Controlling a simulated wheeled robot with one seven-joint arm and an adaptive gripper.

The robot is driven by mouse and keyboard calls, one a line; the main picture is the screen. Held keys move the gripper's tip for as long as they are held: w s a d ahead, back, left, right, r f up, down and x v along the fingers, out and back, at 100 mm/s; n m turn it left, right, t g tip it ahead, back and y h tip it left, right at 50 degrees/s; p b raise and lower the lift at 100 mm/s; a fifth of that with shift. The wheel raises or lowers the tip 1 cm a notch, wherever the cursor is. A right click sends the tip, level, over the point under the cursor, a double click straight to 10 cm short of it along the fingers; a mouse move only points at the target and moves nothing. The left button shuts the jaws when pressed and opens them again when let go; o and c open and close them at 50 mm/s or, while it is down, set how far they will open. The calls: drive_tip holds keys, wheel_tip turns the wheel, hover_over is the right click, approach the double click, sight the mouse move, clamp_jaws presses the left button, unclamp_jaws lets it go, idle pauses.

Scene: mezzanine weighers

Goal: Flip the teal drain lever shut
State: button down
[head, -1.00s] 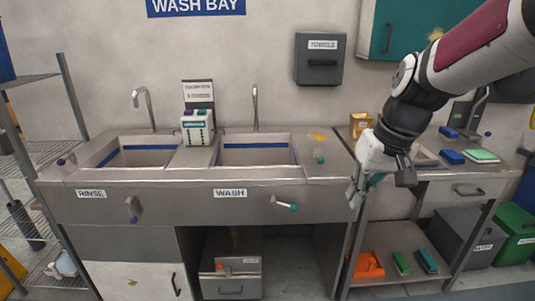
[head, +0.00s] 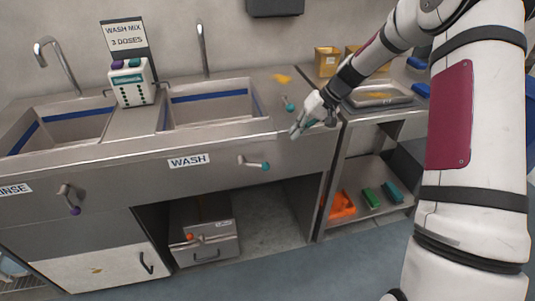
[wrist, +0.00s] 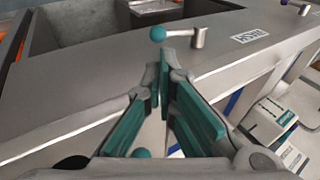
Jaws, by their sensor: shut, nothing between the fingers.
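The teal drain lever (head: 254,164) is on the sink's front panel, right of the WASH label. Its grey handle points sideways to the right and ends in a teal ball. In the wrist view the lever (wrist: 183,36) shows just beyond the fingertips, ball to the left. My gripper (head: 296,131) is shut and empty, at the counter's front edge, above and right of the lever. In the wrist view its teal-padded fingers (wrist: 164,76) point towards the lever, with a gap between them and the ball.
A teal-knobbed fitting (head: 288,104) stands on the counter near my gripper. A dispenser (head: 132,86) stands between the basins. A side table with a tray (head: 378,97) is at right. Space before the panel is clear.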

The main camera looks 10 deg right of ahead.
sight(267, 164)
drive_tip(key=shift+w+f, duration=0.1)
drive_tip(key=shift+w, duration=0.1)
drive_tip(key=x, duration=1.4)
drive_tip(key=shift+s+p, duration=0.1)
drive_tip(key=shift+p, duration=0.2)
drive_tip(key=shift+f, duration=0.1)
